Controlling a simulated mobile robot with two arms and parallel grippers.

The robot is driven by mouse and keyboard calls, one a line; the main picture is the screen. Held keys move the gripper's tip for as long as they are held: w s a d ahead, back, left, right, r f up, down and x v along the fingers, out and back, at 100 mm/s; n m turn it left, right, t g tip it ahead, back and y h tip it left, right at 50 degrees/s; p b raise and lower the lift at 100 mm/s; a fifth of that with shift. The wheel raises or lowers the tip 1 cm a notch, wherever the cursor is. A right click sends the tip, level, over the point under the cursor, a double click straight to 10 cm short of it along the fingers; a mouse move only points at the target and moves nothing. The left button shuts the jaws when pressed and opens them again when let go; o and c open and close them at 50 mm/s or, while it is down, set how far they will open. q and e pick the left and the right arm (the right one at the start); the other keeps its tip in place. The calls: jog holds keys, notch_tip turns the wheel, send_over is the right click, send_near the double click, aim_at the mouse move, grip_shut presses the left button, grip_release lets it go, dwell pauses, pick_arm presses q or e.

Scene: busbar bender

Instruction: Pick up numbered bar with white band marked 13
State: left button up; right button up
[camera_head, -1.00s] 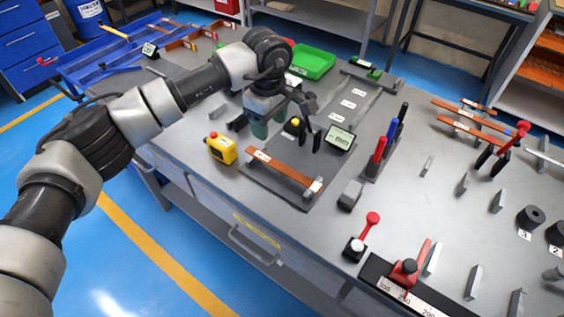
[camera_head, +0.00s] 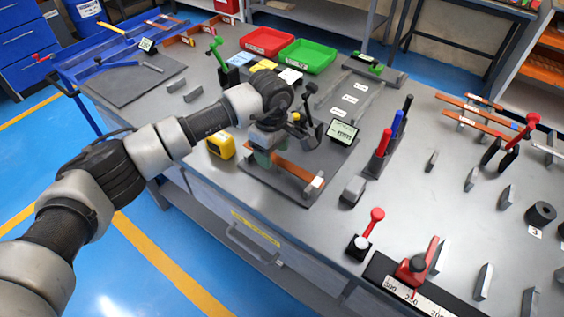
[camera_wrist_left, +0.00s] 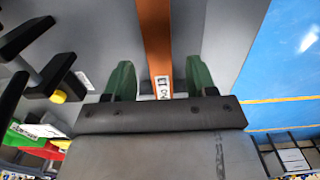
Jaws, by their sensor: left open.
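A copper bar (camera_head: 290,166) lies on a dark grey mat (camera_head: 262,185) near the front of the bench. My left gripper (camera_head: 262,158) is over the bar's left part and hides its white band in the head view. In the left wrist view, the open green fingers (camera_wrist_left: 160,72) are on either side of the bar (camera_wrist_left: 157,35), with gaps on both sides. The white band (camera_wrist_left: 163,88) shows between them near the palm; I cannot read its number surely. My right gripper is not in view.
A yellow tape measure (camera_head: 221,145) stands left of the gripper, and a small display (camera_head: 343,132) stands behind the bar. A pen holder (camera_head: 377,164) and a grey block (camera_head: 353,190) are to the right. Red (camera_head: 267,41) and green (camera_head: 307,56) trays lie farther back.

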pick_arm(q)
grip_shut()
jog(key=shift+r, duration=0.1)
